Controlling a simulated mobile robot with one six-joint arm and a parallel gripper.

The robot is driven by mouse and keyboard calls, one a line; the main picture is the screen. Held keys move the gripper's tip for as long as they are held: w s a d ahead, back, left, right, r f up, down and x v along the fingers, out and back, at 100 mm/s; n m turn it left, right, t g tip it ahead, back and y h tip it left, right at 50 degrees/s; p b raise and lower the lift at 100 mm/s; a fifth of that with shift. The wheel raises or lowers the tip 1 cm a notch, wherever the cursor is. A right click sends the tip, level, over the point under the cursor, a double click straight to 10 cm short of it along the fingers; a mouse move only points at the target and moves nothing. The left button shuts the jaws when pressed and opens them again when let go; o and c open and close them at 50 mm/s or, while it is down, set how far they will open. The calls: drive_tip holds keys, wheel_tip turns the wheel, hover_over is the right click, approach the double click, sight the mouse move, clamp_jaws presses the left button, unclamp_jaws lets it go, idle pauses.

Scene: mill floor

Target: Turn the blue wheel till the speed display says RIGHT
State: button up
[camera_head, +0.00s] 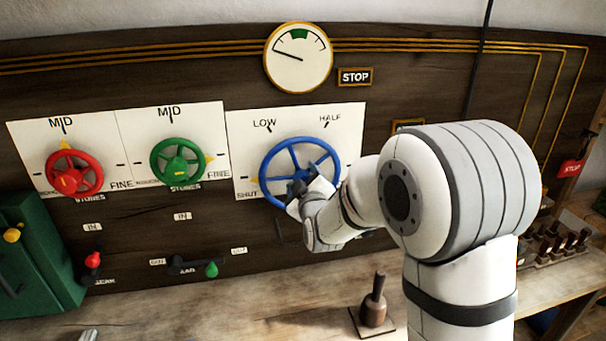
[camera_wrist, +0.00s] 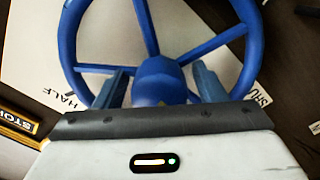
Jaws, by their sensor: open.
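The blue wheel (camera_head: 274,168) is mounted on a white plate on the dark wooden panel, with LOW, HALF and SHUT marked around it. My gripper (camera_head: 297,190) is at the lower middle of the wheel, in front of it. In the wrist view the wheel's hub (camera_wrist: 160,82) lies between the two open fingers (camera_wrist: 160,88); whether they touch it I cannot tell. A round dial (camera_head: 298,58) with a green band at its top has its needle pointing left, outside the band. A sign beside it reads STOP (camera_head: 356,76). Much of the wheel's lower right is hidden by my arm.
A red wheel (camera_head: 88,166) and a green wheel (camera_head: 193,150) sit left of the blue one. Below them are a red-knobbed lever (camera_head: 92,260) and a green-knobbed lever (camera_head: 211,269). A wooden-handled tool (camera_head: 374,300) stands on the bench. A green box (camera_head: 45,255) is at far left.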

drive_tip(key=shift+w+a, duration=0.1)
drive_tip(key=shift+w, duration=0.3)
drive_tip(key=shift+c, duration=0.3)
drive_tip(key=c, duration=0.9)
